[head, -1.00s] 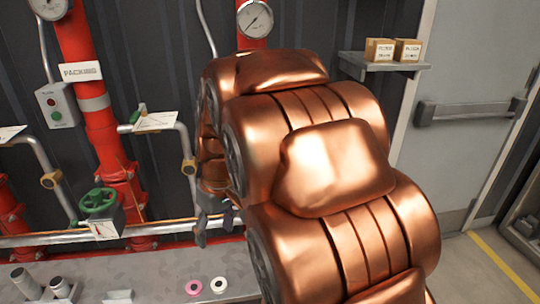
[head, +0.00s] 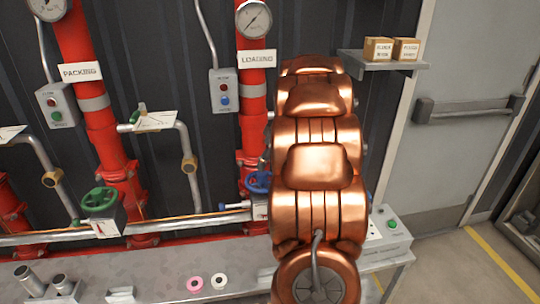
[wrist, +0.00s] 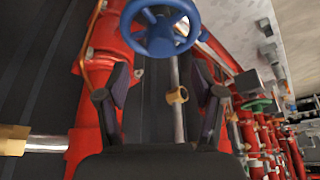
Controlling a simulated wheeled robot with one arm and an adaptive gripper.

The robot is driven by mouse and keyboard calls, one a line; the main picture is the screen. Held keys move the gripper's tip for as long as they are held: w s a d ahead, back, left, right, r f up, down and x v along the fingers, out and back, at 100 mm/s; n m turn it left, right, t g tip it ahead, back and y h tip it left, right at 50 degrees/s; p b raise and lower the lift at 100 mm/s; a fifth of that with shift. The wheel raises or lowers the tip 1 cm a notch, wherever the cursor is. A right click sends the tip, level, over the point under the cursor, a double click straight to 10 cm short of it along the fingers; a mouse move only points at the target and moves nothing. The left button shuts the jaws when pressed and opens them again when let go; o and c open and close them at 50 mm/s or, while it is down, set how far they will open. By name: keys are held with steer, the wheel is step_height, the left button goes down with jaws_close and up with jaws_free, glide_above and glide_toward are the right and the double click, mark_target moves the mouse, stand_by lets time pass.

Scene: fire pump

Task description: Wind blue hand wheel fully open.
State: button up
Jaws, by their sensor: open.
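The blue hand wheel (head: 258,182) is on the red pipe under the LOADING sign in the head view, its right part hidden by my copper arm. In the wrist view the blue hand wheel (wrist: 160,42) is at the top centre, rim and spokes facing the camera. My gripper (wrist: 162,78) is open and empty, its two dark fingers spread on either side of the picture's middle. The wheel is beyond the fingertips and appears apart from them. In the head view my gripper is hidden behind my arm.
A green hand wheel (head: 99,201) is on the red PACKING pipe to the left. A grey bench (head: 160,270) with pink and white rings runs below. A wall shelf (head: 385,63) holds boxes at the upper right. Pipes crowd the wheel; floor shows at the right.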

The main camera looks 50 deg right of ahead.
mark_target(263, 174)
steer(key=shift+p+x, duration=0.8)
steer(key=shift+x, duration=2.25)
jaws_close()
steer(key=c, duration=0.6)
jaws_free()
jaws_close()
steer(key=shift+f, duration=0.1)
